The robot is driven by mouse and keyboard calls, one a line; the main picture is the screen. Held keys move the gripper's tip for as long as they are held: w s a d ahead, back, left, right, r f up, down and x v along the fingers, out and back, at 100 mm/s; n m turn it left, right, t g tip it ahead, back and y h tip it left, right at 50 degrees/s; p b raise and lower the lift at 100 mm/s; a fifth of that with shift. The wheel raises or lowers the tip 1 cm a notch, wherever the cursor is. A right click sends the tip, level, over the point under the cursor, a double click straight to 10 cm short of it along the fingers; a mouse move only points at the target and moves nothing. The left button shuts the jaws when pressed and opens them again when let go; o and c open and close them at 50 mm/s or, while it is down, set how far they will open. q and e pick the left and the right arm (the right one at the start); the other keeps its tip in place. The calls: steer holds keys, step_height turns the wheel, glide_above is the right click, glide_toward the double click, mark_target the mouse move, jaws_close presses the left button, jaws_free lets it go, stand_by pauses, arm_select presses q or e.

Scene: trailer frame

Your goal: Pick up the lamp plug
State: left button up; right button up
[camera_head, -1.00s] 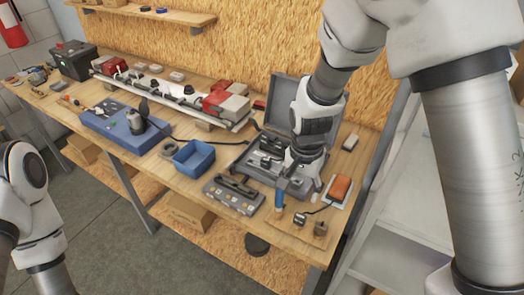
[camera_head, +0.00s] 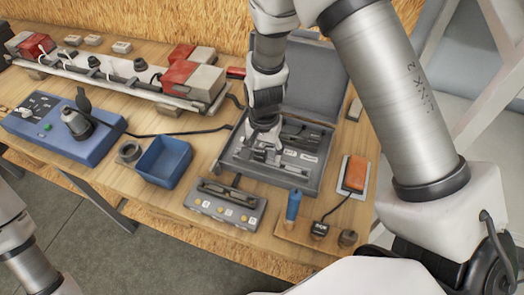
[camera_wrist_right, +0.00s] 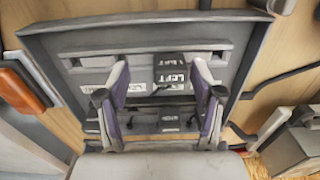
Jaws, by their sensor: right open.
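My right gripper (camera_head: 262,152) points down into the open grey case (camera_head: 310,178) on the workbench. In the right wrist view its fingers (camera_wrist_right: 160,78) are open and apart. A small dark block marked "LEFT" (camera_wrist_right: 172,70) lies between and just beyond the fingertips; it may be a plug, but I cannot tell if it is the lamp plug. Another dark piece (camera_wrist_right: 171,116) sits in the case, nearer the gripper's base in the picture. Contact with the fingers is not clear. Only part of my left arm shows at the lower left; its gripper is out of view.
A grey block with round buttons (camera_head: 225,205) stands in front of the case. A blue bin (camera_head: 163,162) and blue panel (camera_head: 60,127) are to its left. A blue-handled tool (camera_head: 293,206) and orange block (camera_head: 354,173) lie right. The raised lid (camera_head: 325,75) stands behind.

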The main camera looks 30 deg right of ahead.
mark_target(259, 149)
steer(key=shift+w+a+f, duration=0.15)
steer(key=shift+w+f, duration=0.15)
steer(key=shift+f, duration=0.3)
steer(key=shift+w+a+f, duration=0.15)
steer(key=shift+w+f, duration=0.1)
steer(key=shift+f, duration=0.35)
steer(key=shift+w+f, duration=0.2)
steer(key=shift+w, duration=0.1)
steer(key=shift+s+d+r, duration=0.1)
steer(key=shift+s+r, duration=0.15)
steer(key=shift+s, duration=0.15)
steer(key=c, duration=0.8)
steer(key=shift+w+f, duration=0.1)
steer(key=shift+w, duration=0.1)
steer(key=shift+c, duration=0.5)
